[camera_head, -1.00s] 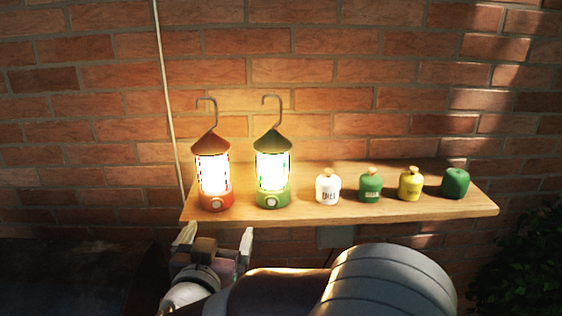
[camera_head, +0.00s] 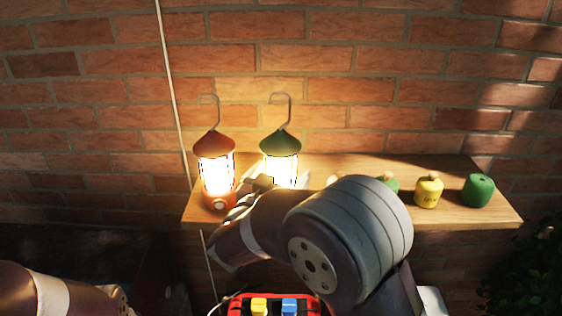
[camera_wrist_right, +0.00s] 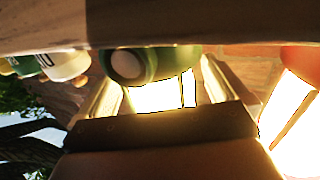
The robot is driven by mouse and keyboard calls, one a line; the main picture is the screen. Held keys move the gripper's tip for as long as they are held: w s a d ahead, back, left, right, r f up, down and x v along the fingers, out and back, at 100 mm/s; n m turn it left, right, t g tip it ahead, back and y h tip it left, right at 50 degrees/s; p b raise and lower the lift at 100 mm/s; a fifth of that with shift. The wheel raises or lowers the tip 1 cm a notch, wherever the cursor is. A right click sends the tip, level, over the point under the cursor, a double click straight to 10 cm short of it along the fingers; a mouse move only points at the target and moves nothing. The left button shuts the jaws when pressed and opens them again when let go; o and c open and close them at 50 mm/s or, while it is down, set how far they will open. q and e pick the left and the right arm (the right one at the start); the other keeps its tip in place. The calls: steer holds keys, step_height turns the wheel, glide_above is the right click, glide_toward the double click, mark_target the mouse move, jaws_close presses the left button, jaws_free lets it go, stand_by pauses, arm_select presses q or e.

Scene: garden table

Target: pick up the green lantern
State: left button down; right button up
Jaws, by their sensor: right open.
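The green lantern (camera_head: 280,145) stands upright and lit on the wooden shelf (camera_head: 450,215), with a green cone top and a hook. My right arm hides its base in the head view. In the right wrist view, which shows the scene upside down, its green base with a white knob (camera_wrist_right: 130,63) is at the top. My right gripper (camera_wrist_right: 165,85) is open, with one finger to each side of the bright glass. In the head view the right gripper (camera_head: 260,183) is mostly hidden at the lantern's lower front. My left gripper is out of view.
A lit red lantern (camera_head: 214,165) stands close on the left, and also shows in the wrist view (camera_wrist_right: 290,115). Right of the green lantern are a mostly hidden jar, a green jar (camera_head: 389,184), a yellow jar (camera_head: 428,191) and a dark green jar (camera_head: 477,190). A brick wall stands behind.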

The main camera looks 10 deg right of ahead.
steer(key=shift+w, duration=0.1)
steer(key=shift+w+d+f, duration=0.1)
steer(key=shift+w+d, duration=0.05)
steer(key=c, duration=1.3)
steer(key=shift+r, duration=0.2)
